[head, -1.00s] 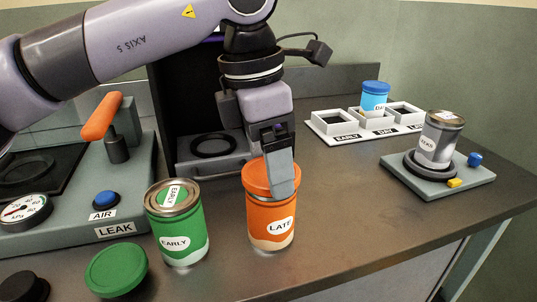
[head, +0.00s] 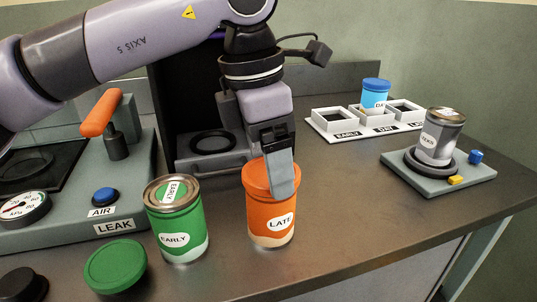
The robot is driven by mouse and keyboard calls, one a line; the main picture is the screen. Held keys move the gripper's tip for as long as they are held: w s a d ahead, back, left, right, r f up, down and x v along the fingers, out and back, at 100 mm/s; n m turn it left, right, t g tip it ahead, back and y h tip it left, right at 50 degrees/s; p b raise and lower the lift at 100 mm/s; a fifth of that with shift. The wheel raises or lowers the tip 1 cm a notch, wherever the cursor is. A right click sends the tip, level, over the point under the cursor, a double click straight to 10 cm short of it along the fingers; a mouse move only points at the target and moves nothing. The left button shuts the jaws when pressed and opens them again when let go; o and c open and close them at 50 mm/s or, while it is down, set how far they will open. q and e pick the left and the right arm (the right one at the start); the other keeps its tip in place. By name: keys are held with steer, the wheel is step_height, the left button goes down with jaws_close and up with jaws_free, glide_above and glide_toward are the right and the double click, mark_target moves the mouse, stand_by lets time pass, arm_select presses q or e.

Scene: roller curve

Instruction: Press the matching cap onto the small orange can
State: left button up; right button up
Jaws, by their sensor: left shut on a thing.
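The small orange can (head: 268,230), labelled LATE, stands upright on the counter in the middle. An orange cap (head: 257,181) sits over its top and looks level. My left gripper (head: 283,182) reaches down from above and is shut on the orange cap; its near finger lies against the cap's front right side. The far finger is hidden. A green cap (head: 116,267) lies on the counter at the lower left, beside the green can (head: 180,231) labelled EARLY. My right gripper is not in view.
A leak tester (head: 60,215) with an orange lever stands at the left. A white tray (head: 335,137) with labelled compartments holds a blue-capped can (head: 375,97) at the back right. A grey can (head: 437,140) stands on a small base (head: 420,178). The counter right of the orange can is clear.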

arm_select(q)
steer(key=shift+f, duration=0.35)
stand_by(0.5)
steer(key=o, duration=0.8)
steer(key=shift+r, duration=0.15)
steer(key=shift+r+p, duration=1.15)
steer(key=shift+r, duration=0.25)
step_height(320, 180, up, 7)
steer(key=p, duration=0.6)
